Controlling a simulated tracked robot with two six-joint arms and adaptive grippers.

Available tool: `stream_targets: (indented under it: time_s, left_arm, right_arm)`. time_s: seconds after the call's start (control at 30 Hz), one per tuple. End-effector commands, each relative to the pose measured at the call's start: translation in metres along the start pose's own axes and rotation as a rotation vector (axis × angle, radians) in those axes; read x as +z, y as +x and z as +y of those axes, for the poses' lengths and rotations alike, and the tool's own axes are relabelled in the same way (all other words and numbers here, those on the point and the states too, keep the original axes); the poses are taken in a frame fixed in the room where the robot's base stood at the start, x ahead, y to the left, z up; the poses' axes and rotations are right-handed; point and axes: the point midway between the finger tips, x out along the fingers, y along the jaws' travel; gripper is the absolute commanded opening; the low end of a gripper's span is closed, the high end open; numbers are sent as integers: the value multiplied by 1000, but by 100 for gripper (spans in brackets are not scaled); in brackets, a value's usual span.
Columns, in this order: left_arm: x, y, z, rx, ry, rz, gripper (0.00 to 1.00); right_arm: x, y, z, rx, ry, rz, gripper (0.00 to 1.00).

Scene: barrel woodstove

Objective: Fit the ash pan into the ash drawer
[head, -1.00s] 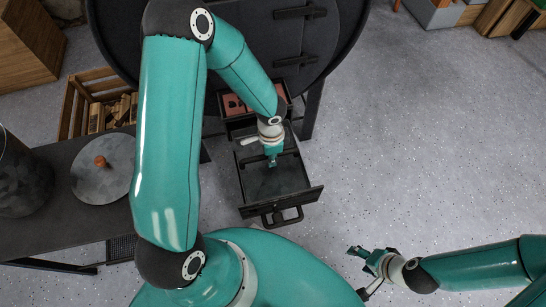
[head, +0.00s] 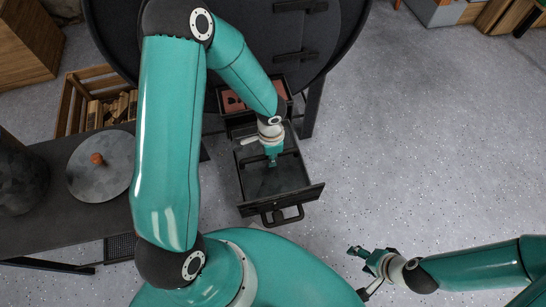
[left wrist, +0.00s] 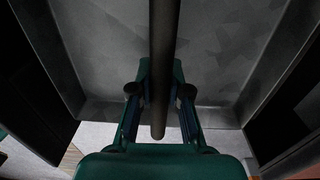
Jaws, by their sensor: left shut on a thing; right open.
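The ash drawer (head: 313,192) is a black box with a bar handle on its front, standing out below the stove. The ash pan shows as a grey floor (head: 268,184) within the drawer's outline, and fills much of the left wrist view (left wrist: 105,50). My left gripper (head: 272,162) is over it, shut on the pan's dark bar handle (left wrist: 163,60). Dark surfaces flank the pan in the wrist view. I cannot tell whether the pan rests on the drawer bottom. My right gripper (head: 362,266) is open and empty, low at the right, apart from the drawer.
The black barrel stove (head: 340,30) stands behind the drawer, with a reddish-floored box (head: 234,103) beneath it. A dark bench (head: 60,225) at the left holds a round lid (head: 100,178) and a dark bucket (head: 22,180). Floor at the right is clear.

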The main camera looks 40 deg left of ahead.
Motion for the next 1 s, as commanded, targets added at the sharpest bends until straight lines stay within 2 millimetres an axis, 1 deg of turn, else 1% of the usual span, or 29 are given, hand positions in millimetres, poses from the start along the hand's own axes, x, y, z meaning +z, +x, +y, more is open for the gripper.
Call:
stream_targets:
  time_s: [0.17,0.2,0.37,0.73,1.0]
  left_arm:
    - [0,-1,0,-1,0,1,0]
    - [0,-1,0,-1,0,1,18]
    - [0,-1,0,-1,0,1,44]
    - [0,-2,0,1,0,0,45]
    - [0,-17,0,-1,1,0,45]
  right_arm:
    - [0,0,0,0,0,0,60]
    - [0,0,0,0,0,0,60]
    - [0,0,0,0,0,0,60]
    - [0,-2,-1,0,0,0,60]
    - [0,-13,-5,0,0,0,60]
